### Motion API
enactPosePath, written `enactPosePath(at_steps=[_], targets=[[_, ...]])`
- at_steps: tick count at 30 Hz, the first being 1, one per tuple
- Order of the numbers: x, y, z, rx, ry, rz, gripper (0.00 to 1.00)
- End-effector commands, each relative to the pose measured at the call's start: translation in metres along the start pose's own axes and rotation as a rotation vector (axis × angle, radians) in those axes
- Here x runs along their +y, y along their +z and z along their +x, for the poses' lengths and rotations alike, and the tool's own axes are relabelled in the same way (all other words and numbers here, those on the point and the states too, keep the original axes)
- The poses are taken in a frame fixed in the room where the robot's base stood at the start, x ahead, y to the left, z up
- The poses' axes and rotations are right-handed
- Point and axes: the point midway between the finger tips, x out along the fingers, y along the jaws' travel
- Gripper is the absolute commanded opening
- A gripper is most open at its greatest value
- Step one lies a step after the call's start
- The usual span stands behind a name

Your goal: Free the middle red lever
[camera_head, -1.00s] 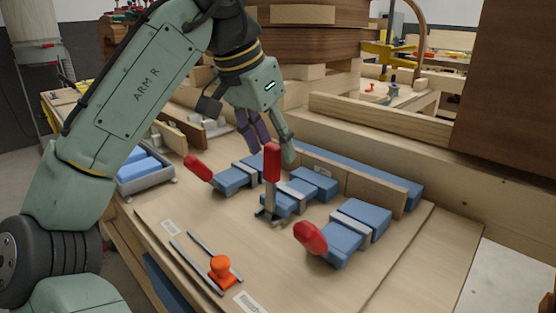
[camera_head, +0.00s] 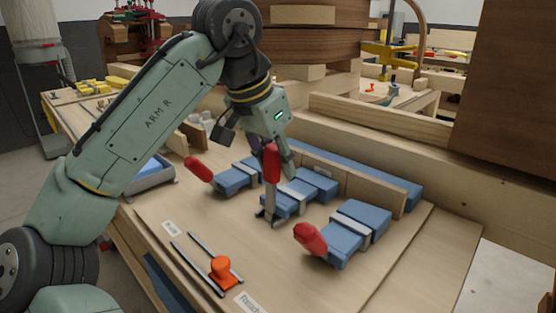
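The middle red lever (camera_head: 271,163) stands upright on a grey metal clamp base, beside the middle blue block (camera_head: 314,182). My gripper (camera_head: 273,160) points down at the lever's upper part. One finger shows to the left of the red handle and the other to its right, with a gap between them. The handle hides part of the gripper, so I cannot tell whether the fingers touch it. The left red lever (camera_head: 198,169) and the right red lever (camera_head: 310,238) lie tilted low beside their blue blocks.
An orange knob (camera_head: 222,270) sits between dark rails at the front of the board (camera_head: 190,220). A wooden strip (camera_head: 372,188) and a long blue bar (camera_head: 400,186) run behind the blocks. A grey tray (camera_head: 153,180) stands at left. The board's front right is clear.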

Motion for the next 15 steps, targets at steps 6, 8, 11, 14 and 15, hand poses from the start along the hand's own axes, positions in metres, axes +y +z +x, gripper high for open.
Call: enactPosePath(at_steps=[6,8,11,14,15], targets=[[0.0002,-0.0001,-0.0001,0.0,0.0,0.0,0.11],[0.0002,-0.0001,-0.0001,0.0,0.0,0.0,0.07],[0.0002,-0.0001,-0.0002,0.0,0.001,0.0,0.0],[0.0002,-0.0001,-0.0002,0.0,0.001,0.0,0.0],[0.0002,-0.0001,-0.0002,0.0,0.001,0.0,0.0]])
